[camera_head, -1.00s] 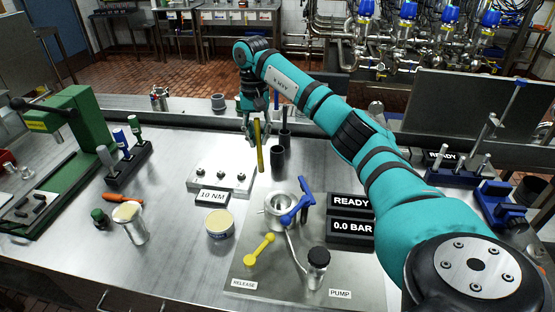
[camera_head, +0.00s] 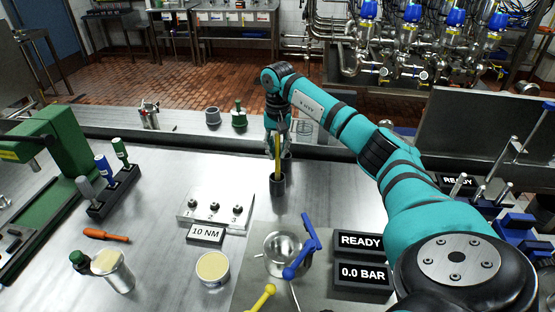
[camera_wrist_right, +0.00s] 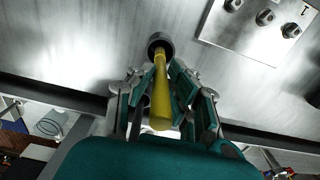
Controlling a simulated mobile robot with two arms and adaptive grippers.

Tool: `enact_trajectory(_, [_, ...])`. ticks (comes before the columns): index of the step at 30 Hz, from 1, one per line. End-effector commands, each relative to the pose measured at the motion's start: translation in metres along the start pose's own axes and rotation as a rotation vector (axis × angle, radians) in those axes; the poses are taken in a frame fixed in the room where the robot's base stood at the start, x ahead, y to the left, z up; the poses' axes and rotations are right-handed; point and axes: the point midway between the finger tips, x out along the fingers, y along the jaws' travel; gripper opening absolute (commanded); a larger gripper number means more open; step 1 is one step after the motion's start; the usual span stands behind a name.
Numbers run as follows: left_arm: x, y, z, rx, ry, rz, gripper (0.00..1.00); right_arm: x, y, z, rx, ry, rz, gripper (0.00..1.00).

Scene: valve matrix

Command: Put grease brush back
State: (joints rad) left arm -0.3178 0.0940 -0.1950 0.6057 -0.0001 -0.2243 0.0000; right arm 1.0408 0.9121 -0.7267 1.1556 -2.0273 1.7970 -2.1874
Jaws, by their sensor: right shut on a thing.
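The grease brush (camera_head: 278,152), a slim stick with a yellow handle, is held upright in my right gripper (camera_head: 276,146). The jaws are shut on its handle. Its lower end is at the mouth of a dark upright tube holder (camera_head: 277,187) on the steel bench. In the right wrist view the yellow handle (camera_wrist_right: 161,98) runs between the fingers (camera_wrist_right: 160,88) to the round holder mouth (camera_wrist_right: 159,43). How deep the end sits in it I cannot tell. My left gripper is not in view.
The torque plate (camera_head: 215,209) with several knobs, an open tin (camera_head: 212,268) and a metal cup with a blue lever (camera_head: 300,258) are nearby.

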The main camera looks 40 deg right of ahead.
Motion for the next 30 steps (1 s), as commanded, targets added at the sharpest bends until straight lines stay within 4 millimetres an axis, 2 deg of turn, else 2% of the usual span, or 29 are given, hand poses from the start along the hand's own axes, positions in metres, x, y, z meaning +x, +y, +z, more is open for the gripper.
enact_trajectory(4, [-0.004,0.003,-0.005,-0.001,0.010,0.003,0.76,0.010,0.000,0.000,0.000,0.000,0.001,0.00])
enact_trajectory(12, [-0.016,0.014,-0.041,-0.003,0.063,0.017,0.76,0.042,0.000,0.000,-0.001,0.000,0.000,0.00])
enact_trajectory(22, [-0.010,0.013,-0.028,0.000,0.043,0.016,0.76,0.048,0.000,-0.001,-0.001,0.001,-0.001,0.00])
enact_trajectory(23, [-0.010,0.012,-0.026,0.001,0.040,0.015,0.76,0.047,0.000,-0.001,-0.001,0.001,-0.001,0.15])
enact_trajectory(24, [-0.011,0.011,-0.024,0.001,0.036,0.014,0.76,0.046,0.000,-0.001,-0.001,0.001,-0.001,0.20])
enact_trajectory(28, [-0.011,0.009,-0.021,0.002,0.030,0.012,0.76,0.046,0.000,0.000,-0.001,0.001,-0.001,0.37])
enact_trajectory(30, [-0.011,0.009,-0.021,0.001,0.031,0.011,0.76,0.046,0.000,0.000,-0.001,0.001,-0.001,0.37])
